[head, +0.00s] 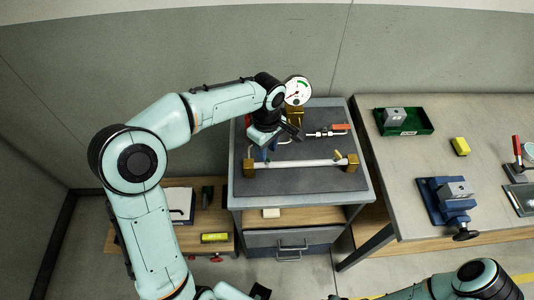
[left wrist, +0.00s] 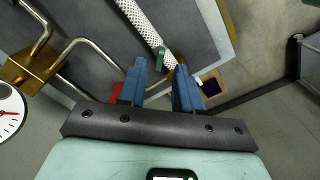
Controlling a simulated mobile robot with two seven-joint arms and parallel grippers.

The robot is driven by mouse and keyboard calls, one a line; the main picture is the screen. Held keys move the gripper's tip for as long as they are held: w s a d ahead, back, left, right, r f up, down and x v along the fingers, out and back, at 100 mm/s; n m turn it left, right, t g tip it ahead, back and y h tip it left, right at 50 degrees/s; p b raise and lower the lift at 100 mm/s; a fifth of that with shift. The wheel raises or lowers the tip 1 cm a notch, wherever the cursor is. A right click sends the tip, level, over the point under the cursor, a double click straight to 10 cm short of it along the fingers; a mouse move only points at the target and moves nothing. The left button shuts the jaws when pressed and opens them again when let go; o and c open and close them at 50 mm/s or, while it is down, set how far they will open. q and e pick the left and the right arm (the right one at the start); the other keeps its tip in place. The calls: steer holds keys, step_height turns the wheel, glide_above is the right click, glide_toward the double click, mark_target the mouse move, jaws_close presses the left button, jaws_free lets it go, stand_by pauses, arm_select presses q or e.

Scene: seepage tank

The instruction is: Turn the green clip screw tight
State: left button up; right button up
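The green clip screw (left wrist: 160,59) shows in the left wrist view as a small green piece at the side of the white braided hose (left wrist: 140,22). My left gripper (left wrist: 160,67) has its two blue fingers apart, one on each side of the green screw, with gaps visible. I cannot tell how deep the screw sits between the fingers. In the head view my left gripper (head: 266,152) points down over the left part of the bench top, and the arm hides the green screw there. The pale hose (head: 305,163) runs between two brass blocks. My right gripper is not in view.
A dial gauge (head: 297,91) stands at the back of the bench near my left wrist. A red-handled valve (head: 341,127) and a brass block (head: 249,168) are close by. The right table holds a green tray (head: 404,131), a yellow block (head: 460,146) and a blue vise (head: 440,203).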

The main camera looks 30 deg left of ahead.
arm_select(q)
steer(key=shift+f, duration=1.35)
jaws_close()
